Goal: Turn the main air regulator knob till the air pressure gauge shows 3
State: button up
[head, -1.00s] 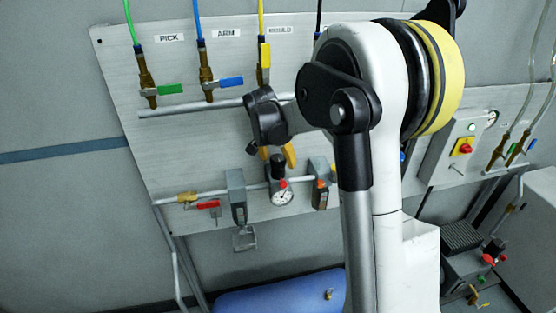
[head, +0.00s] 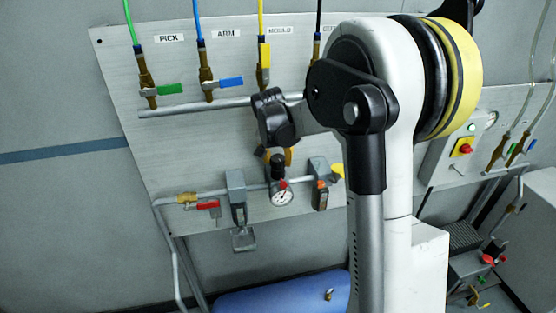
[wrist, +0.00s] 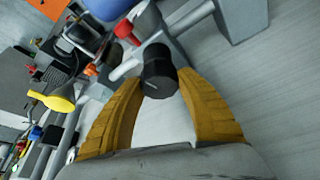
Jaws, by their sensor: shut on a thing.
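The main air regulator knob is a black cylinder (head: 277,168) on the pipe low on the grey panel. In the wrist view the black knob (wrist: 158,68) sits between the tips of my two yellow fingers. My gripper (head: 278,155) is shut on it, coming from above in the head view; the wrist view also shows my gripper (wrist: 160,84). The air pressure gauge (head: 282,198) is a round white dial just below the knob, with a red part at its top. Its needle and numbers are too small to read surely. I cannot make out the dial in the wrist view.
Grey blocks stand on the pipe left (head: 237,194) and right (head: 319,182) of the gauge. A red-handled valve (head: 207,205) is farther left. Above run the green (head: 169,89), blue (head: 231,82) and yellow-handled (head: 264,53) valves. A blue tank (head: 270,301) lies below.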

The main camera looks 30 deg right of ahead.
jog(key=n+y, duration=0.1)
jog(key=n, duration=0.2)
jog(key=n+t+y, duration=0.1)
jog(key=n, duration=0.3)
jog(key=shift+y, duration=0.4)
jog(key=n+y, duration=0.1)
jog(key=n, duration=0.2)
jog(key=n+y, duration=0.1)
jog(key=n, duration=0.2)
jog(key=shift+n+b, duration=0.4)
jog(key=shift+g, duration=0.3)
jog(key=o, duration=1.2)
jog(key=shift+y, duration=0.3)
